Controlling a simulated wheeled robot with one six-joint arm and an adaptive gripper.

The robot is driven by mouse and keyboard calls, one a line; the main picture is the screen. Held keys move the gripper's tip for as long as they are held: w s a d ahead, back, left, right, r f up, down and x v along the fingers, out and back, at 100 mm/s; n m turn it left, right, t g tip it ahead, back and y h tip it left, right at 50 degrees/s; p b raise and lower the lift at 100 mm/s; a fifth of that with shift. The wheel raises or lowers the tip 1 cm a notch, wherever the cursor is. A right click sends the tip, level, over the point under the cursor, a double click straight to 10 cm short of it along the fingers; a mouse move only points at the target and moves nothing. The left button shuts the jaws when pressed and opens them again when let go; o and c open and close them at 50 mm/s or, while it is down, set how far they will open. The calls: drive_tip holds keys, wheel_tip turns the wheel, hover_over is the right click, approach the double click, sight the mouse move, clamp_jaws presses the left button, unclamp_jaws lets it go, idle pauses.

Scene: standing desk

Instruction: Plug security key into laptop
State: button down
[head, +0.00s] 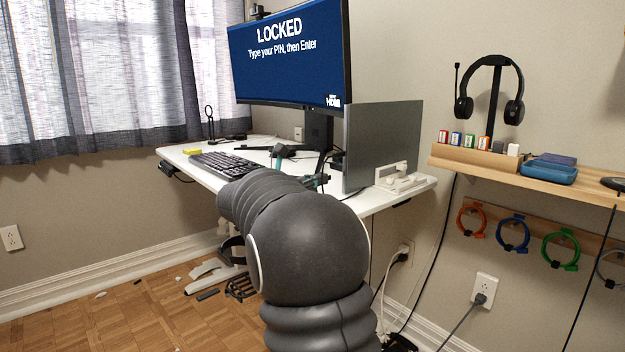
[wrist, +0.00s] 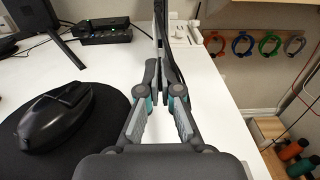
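A thin grey laptop (head: 382,145) stands on edge at the right end of the white desk, by a white stand (head: 402,178). In the wrist view the dark upright edge of the laptop (wrist: 161,22) lies straight beyond my fingertips. My gripper (head: 305,164) is over the desk in front of the laptop, largely hidden by my arm in the head view. In the wrist view my gripper (wrist: 161,70) has its fingertips close together, overlapping the laptop's edge. I cannot tell whether they hold anything or touch the laptop. I cannot make out the security key.
A black mouse (wrist: 58,118) lies on a round dark pad (wrist: 95,150) left of my gripper. A black dock (wrist: 104,31) with green lights is behind. The monitor (head: 290,52) reads LOCKED. A keyboard (head: 222,165) lies left. A wooden shelf (head: 500,170) is at right.

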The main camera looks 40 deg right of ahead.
drive_tip(key=shift+w+d+p, duration=0.15)
drive_tip(key=shift+d+p, duration=0.3)
drive_tip(key=shift+d, duration=1.35)
drive_tip(key=shift+p, duration=0.6)
idle(0.5)
drive_tip(key=shift+d+p, duration=0.3)
drive_tip(key=shift+d, duration=0.8)
idle(0.3)
drive_tip(key=c, duration=1.2)
unclamp_jaws()
drive_tip(key=shift+c, duration=0.2)
drive_tip(key=shift+a, duration=0.1)
drive_tip(key=a, duration=0.8)
drive_tip(key=s+a, duration=0.1)
drive_tip(key=a, duration=0.2)
drive_tip(key=shift+a, duration=0.4)
drive_tip(key=shift+w, duration=0.1)
